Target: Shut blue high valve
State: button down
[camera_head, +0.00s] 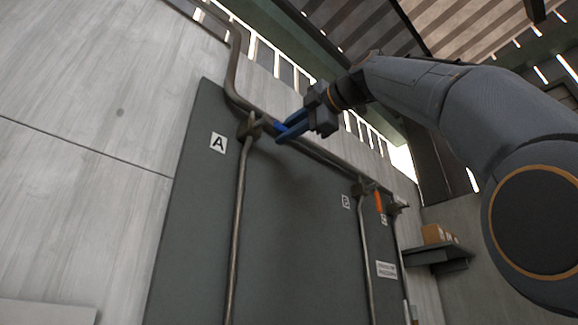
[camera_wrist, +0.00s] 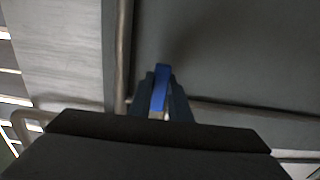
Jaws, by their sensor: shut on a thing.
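The blue valve handle (camera_head: 281,129) is at the brass valve body (camera_head: 250,127) near the label A (camera_head: 218,143), high on the dark panel. My gripper (camera_head: 289,131) is at the handle in the head view, with its fingers along it. In the wrist view the blue handle (camera_wrist: 161,86) shows between the two dark fingers of my gripper (camera_wrist: 161,98), which are shut on it. The handle sticks out beyond the fingertips. The fingers and the wrist hide part of the handle and the valve body in the wrist view.
A pipe (camera_head: 236,235) runs down from the valve, and another pipe runs along the panel's top. An orange handle (camera_head: 379,202) and a second valve (camera_head: 362,188) near label B (camera_head: 346,202) are to the right. A shelf with boxes (camera_head: 438,234) stands at the far right.

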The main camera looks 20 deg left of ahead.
jog(key=c, duration=1.6)
grip_release()
jog(key=shift+r, duration=0.1)
jog(key=shift+c, duration=0.2)
jog(key=shift+d, duration=0.1)
jog(key=b+v, duration=0.3)
jog(key=v, duration=0.4)
jog(key=shift+s+d, duration=0.25)
